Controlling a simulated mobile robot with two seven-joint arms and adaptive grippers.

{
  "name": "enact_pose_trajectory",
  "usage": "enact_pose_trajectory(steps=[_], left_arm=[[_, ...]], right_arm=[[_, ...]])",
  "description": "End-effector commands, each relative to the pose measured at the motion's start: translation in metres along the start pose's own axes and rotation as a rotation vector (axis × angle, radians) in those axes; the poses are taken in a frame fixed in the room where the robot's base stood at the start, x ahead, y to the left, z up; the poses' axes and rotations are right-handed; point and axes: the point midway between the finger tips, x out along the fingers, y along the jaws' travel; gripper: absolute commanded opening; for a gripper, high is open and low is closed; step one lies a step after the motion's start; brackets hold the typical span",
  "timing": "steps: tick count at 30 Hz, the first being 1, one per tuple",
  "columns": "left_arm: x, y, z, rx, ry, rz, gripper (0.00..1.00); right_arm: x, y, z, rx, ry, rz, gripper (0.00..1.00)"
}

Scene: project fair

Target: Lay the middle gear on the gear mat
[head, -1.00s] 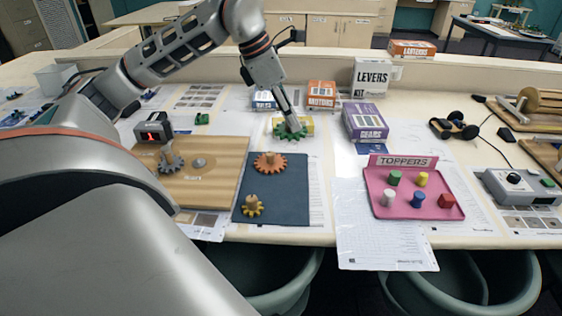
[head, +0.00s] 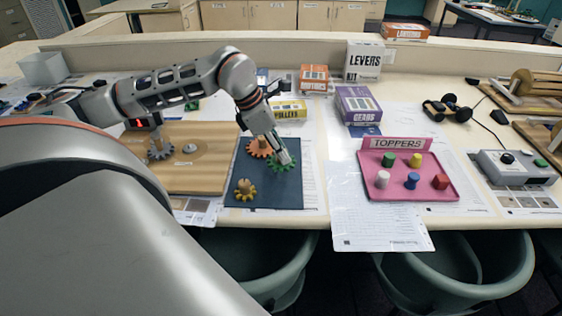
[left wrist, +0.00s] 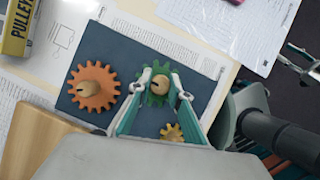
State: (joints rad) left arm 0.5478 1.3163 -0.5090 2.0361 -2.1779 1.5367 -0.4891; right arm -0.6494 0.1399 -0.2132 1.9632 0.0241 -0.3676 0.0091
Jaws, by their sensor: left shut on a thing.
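The green gear (head: 280,165) with a wooden knob is in my left gripper (head: 284,157), over the right part of the dark blue gear mat (head: 272,195). In the left wrist view, the gripper's fingers (left wrist: 160,88) are shut on the knob of the green gear (left wrist: 149,99). I cannot tell whether the gear touches the mat. The orange gear (head: 258,148) lies on the mat's upper left, close beside the green one. The yellow gear (head: 245,190) lies at the lower left. What looks like my right gripper (left wrist: 300,66) shows partly at the left wrist view's right edge.
A wooden board (head: 200,178) with a grey gear (head: 160,150) adjoins the mat on the left. A pink toppers tray (head: 410,191) is at the right. The mat's lower right is bare.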

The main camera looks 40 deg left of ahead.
Motion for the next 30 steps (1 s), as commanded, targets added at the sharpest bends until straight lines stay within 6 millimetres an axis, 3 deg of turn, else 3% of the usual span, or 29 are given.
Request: enact_pose_trajectory(steps=[9, 19, 20, 21, 22, 30], left_arm=[[0.033, 0.0, -0.016, -0.001, 0.003, -0.001, 0.0], [0.036, 0.0, -0.017, 0.0, 0.001, 0.0, 0.0], [0.036, 0.0, -0.017, 0.0, 0.001, 0.0, 0.22], [0.036, 0.0, -0.016, 0.0, 0.001, 0.0, 0.32], [0.035, 0.0, -0.016, 0.0, 0.001, 0.0, 0.36], [0.035, 0.0, -0.016, 0.0, 0.001, 0.0, 0.36]], right_arm=[[0.0, 0.0, 0.002, 0.0, -0.004, 0.0, 0.4], [0.001, 0.0, 0.003, 0.0, -0.003, 0.0, 0.4], [0.001, 0.0, 0.003, 0.0, -0.002, 0.0, 0.4], [0.001, 0.0, 0.003, 0.0, -0.002, 0.0, 0.4], [0.001, 0.0, 0.002, 0.0, -0.002, 0.0, 0.4], [0.001, 0.001, 0.0, 0.0, 0.001, 0.001, 0.4]])
